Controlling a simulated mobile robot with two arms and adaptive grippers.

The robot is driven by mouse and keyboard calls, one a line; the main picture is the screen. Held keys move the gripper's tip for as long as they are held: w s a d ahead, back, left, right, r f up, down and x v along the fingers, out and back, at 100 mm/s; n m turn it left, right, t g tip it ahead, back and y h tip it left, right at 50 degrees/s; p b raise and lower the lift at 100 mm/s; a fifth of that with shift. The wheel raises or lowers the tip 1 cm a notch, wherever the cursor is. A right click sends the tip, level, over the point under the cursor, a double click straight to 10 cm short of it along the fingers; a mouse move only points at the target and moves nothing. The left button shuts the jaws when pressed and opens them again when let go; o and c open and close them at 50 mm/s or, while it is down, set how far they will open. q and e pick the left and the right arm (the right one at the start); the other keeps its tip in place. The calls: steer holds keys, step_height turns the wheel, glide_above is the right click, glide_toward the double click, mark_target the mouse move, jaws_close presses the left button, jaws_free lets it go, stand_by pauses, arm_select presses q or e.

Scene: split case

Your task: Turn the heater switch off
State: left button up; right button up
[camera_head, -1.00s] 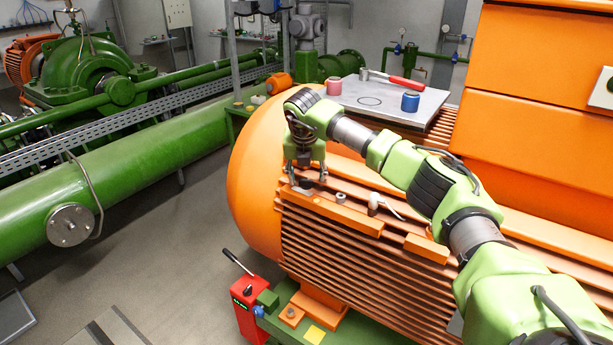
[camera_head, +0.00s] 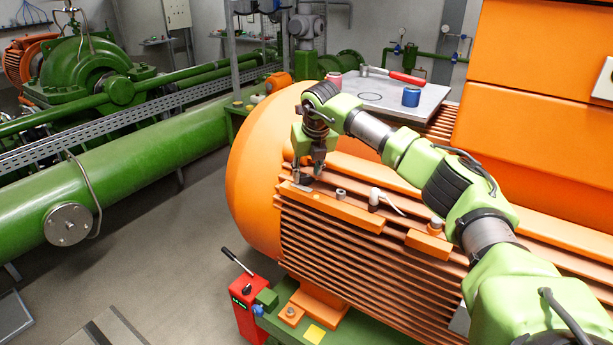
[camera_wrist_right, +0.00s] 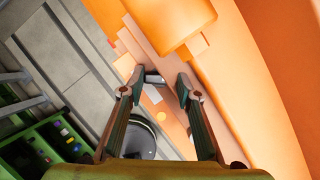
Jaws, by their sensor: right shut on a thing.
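My right gripper (camera_head: 316,168) is low over the left end of an orange ledge on the large orange motor (camera_head: 350,245). A small dark grey piece (camera_head: 303,179), which looks like the heater switch, is at its fingertips. In the right wrist view my right gripper (camera_wrist_right: 154,88) has its fingertips on either side of a small grey cylindrical part (camera_wrist_right: 154,78). No label or switch position is readable. My left gripper is not in view.
Along the ledge are a short grey cylinder (camera_head: 340,194), a grey lever (camera_head: 384,202) and a small knob (camera_head: 436,226). Open floor lies left.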

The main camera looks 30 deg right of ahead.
steer(key=n, duration=0.1)
steer(key=n+y, duration=0.1)
steer(key=n, duration=0.1)
steer(key=shift+d+r+n, duration=0.1)
steer(key=shift+d+n, duration=0.05)
steer(key=shift+n, duration=0.15)
steer(key=shift+d+n+y+p, duration=0.1)
steer(key=shift+n+y+p, duration=0.75)
steer(key=shift+n, duration=1.05)
steer(key=o, duration=1.1)
